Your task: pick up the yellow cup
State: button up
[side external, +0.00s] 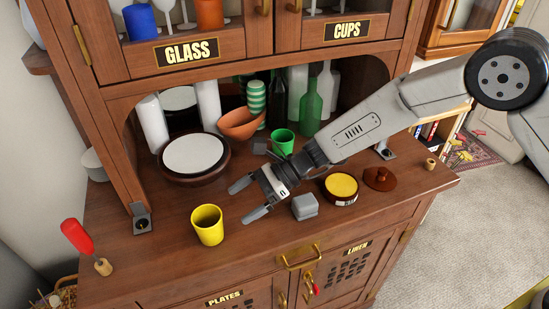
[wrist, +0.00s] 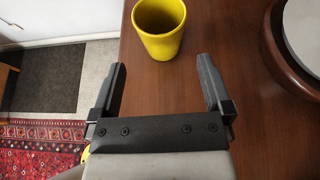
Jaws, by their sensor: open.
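The yellow cup (side external: 207,226) stands upright on the wooden cabinet top (side external: 165,262), near its front left. My gripper (side external: 247,200) is open and empty, to the right of the cup and apart from it in the side view. In the wrist view the cup (wrist: 159,28) is beyond the fingertips of my gripper (wrist: 163,72), roughly centred between the two fingers, with its open mouth showing. Nothing is between the fingers except bare wood.
A round plate stack (side external: 194,155) stands behind the cup. A grey block (side external: 305,206), a yellow-topped tin (side external: 341,188) and a green cup (side external: 283,141) are near my gripper. A red-handled tool (side external: 78,237) is at the left edge. The wood around the yellow cup is clear.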

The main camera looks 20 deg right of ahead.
aim_at(220, 213)
jog(key=shift+w+a, duration=0.1)
jog(key=shift+a, duration=0.4)
jog(key=shift+a, duration=0.1)
jog(key=shift+x, duration=1.15)
jog(key=shift+a+f, duration=0.1)
jog(key=shift+a, duration=0.05)
jog(key=shift+x, duration=2.4)
jog(key=c, duration=1.2)
